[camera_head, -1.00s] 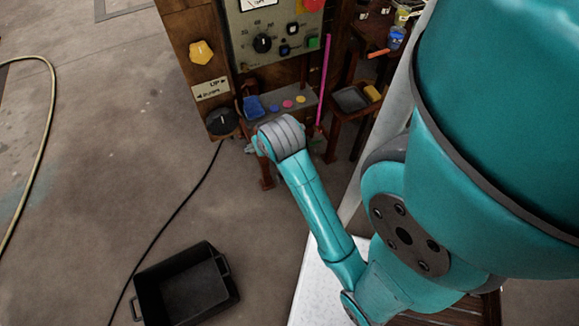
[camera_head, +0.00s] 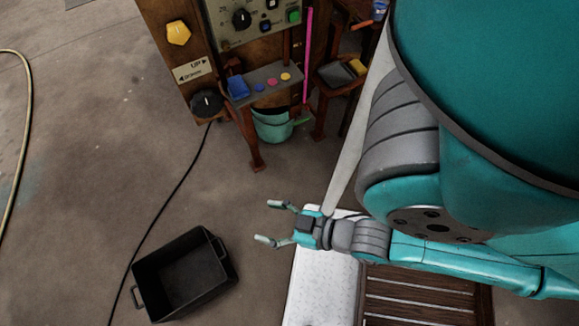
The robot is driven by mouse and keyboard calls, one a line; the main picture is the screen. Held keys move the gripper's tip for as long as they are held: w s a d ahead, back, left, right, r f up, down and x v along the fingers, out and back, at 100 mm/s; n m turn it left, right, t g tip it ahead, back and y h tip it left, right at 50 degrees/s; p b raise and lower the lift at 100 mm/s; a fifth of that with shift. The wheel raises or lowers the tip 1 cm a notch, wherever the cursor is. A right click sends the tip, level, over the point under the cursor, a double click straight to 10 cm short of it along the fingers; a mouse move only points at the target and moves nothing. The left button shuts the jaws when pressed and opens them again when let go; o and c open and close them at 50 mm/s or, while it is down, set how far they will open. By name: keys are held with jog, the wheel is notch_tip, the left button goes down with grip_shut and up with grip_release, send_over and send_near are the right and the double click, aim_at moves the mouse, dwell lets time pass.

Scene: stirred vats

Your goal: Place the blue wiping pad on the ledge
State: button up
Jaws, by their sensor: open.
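The blue wiping pad (camera_head: 238,87) sits at the left end of the grey ledge (camera_head: 258,79), below the control panel, and looks tilted up against the back. Several small coloured discs lie to its right on the ledge. My gripper (camera_head: 267,222) is open and empty, with its fingers pointing left. It is well below and to the right of the ledge in the picture, apart from the pad. Nothing hides the pad.
A black tub (camera_head: 185,278) stands on the floor at lower left. A teal bucket (camera_head: 272,125) sits under the ledge. A small tray (camera_head: 336,76) with a yellow block is right of the ledge. A black cable and a hose cross the floor.

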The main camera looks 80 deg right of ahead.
jog(key=s+a+r+n+t+y, duration=0.1)
jog(key=s+r, duration=0.2)
jog(key=s, duration=0.1)
jog(key=shift+s+a+r, duration=0.25)
jog(key=shift+s+a, duration=0.05)
jog(key=shift+a, duration=0.1)
dwell(0.9)
